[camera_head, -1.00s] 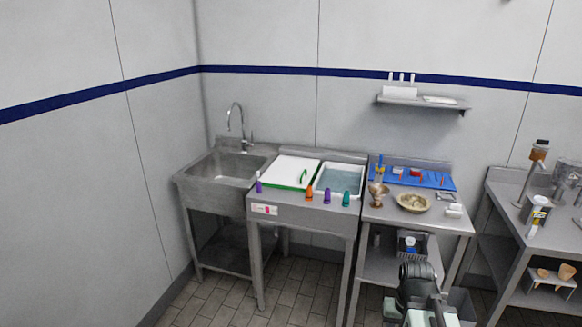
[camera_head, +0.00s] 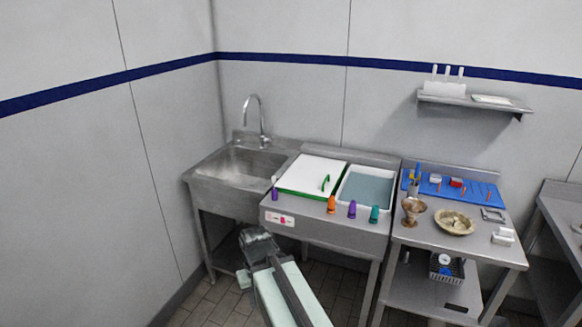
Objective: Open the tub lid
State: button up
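A white tub lid (camera_head: 310,172) with green edging lies flat over the left well of the steel counter. A green handle (camera_head: 325,183) stands up near its right side. Right of it is an open white-rimmed tub (camera_head: 343,198) with blue-grey contents. My gripper (camera_head: 257,243) is in front of the counter, below and left of the lid, apart from the handle. It is small and dark here, so I cannot tell whether its fingers are open or shut. Nothing is visibly held.
Purple, orange and teal capped items, such as the orange one (camera_head: 331,204), line the counter's front edge. A steel sink (camera_head: 240,166) stands left. A side table at right holds a metal goblet (camera_head: 413,210), a bowl (camera_head: 454,222) and a blue mat (camera_head: 462,191).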

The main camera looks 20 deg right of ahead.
aim_at(312, 176)
jog(key=u, duration=0.2)
jog(key=i, duration=1.75)
jog(key=z, duration=0.4)
